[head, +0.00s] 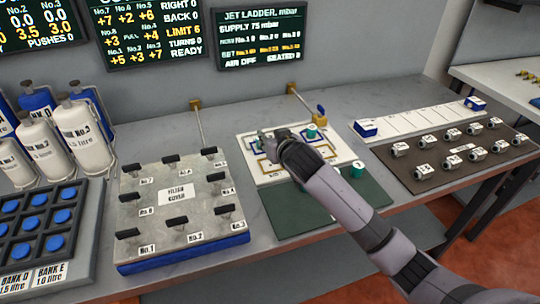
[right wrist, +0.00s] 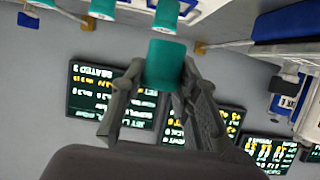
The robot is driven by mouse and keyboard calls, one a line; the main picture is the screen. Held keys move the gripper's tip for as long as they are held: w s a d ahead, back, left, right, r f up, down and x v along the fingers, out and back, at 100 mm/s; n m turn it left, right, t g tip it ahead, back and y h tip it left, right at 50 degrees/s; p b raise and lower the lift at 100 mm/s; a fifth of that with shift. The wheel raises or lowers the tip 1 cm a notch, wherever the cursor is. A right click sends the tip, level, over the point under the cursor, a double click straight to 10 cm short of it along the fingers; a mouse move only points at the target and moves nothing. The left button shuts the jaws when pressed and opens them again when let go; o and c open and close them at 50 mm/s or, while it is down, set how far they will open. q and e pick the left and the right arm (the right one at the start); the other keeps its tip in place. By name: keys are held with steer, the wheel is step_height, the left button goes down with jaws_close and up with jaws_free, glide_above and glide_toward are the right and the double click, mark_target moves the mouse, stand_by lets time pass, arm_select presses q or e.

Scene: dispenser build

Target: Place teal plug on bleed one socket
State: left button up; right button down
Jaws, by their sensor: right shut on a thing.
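My right gripper (right wrist: 165,85) is shut on a teal plug (right wrist: 165,62), seen in the right wrist view between the two grey fingers. In the head view the right gripper (head: 275,135) is over the back left part of a white board (head: 247,150) with blue and yellow outlines, and it hides part of the board. A second teal piece (head: 312,132) is on the board's back right. A third teal piece (head: 357,169) stands at the edge of the dark green mat (head: 285,210). I cannot make out the bleed one socket. My left gripper is not in view.
A filter cover plate (head: 155,205) with black clamps lies left of the board. A brown panel (head: 430,185) with several metal fittings and a white strip (head: 410,122) lie to the right. White bottles (head: 80,130) stand far left. Thin rods (head: 200,125) rise behind.

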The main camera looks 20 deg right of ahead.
mark_target(270, 165)
steer(key=shift+f, duration=0.95)
step_height(270, 165, down, 4)
steer(key=shift+f, duration=0.25)
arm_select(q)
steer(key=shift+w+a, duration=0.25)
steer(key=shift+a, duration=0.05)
arm_select(e)
steer(key=shift+f, duration=0.15)
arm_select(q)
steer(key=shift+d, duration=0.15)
arm_select(e)
steer(key=c, duration=1.2)
jaws_free()
